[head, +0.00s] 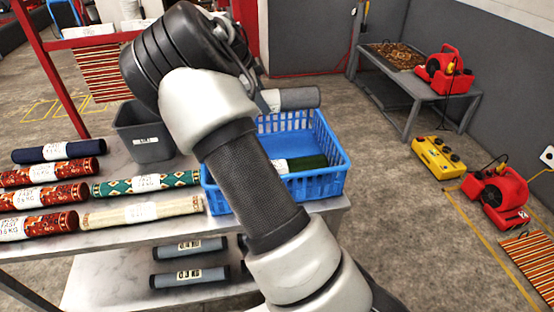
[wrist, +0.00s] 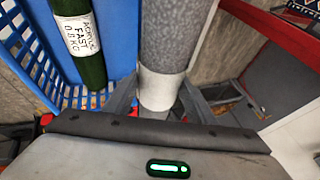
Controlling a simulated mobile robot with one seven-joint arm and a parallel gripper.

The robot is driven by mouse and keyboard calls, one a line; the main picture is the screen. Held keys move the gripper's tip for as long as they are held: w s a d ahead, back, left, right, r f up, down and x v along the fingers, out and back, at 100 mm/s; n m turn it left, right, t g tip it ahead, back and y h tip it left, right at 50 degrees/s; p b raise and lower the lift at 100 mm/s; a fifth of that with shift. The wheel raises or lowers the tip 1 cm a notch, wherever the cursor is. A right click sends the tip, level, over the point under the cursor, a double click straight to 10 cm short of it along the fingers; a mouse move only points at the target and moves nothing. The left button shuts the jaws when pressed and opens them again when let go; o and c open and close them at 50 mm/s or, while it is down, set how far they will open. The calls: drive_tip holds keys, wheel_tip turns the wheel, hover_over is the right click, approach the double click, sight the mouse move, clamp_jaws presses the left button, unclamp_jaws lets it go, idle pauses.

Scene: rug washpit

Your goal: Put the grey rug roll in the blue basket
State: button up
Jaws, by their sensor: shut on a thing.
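The grey rug roll (head: 296,98) with a white label band is in my gripper, held over the back part of the blue basket (head: 335,178). In the wrist view my gripper (wrist: 158,95) is shut around the white band of the grey roll (wrist: 178,35). The blue basket (wrist: 118,35) lies below and left of the roll there. A dark green roll (head: 308,162) lies inside the basket; it also shows in the wrist view (wrist: 92,72). My arm hides the gripper and part of the basket in the head view.
The basket stands at the right end of a metal table (head: 95,242). Several patterned rolls and a dark blue roll (head: 58,151) lie left of it. A grey bin (head: 143,140) stands behind them. Grey rolls (head: 190,276) lie on the lower shelf.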

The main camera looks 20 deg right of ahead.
wheel_tip(320, 180, down, 6)
drive_tip(key=b, duration=0.3)
drive_tip(key=shift+f+b, duration=0.15)
drive_tip(key=shift+b, duration=0.2)
wheel_tip(320, 180, down, 11)
drive_tip(key=b, duration=0.2)
drive_tip(key=shift+r+b, duration=0.2)
drive_tip(key=shift+b, duration=0.1)
drive_tip(key=o, duration=1.5)
drive_tip(key=shift+a+r, duration=0.1)
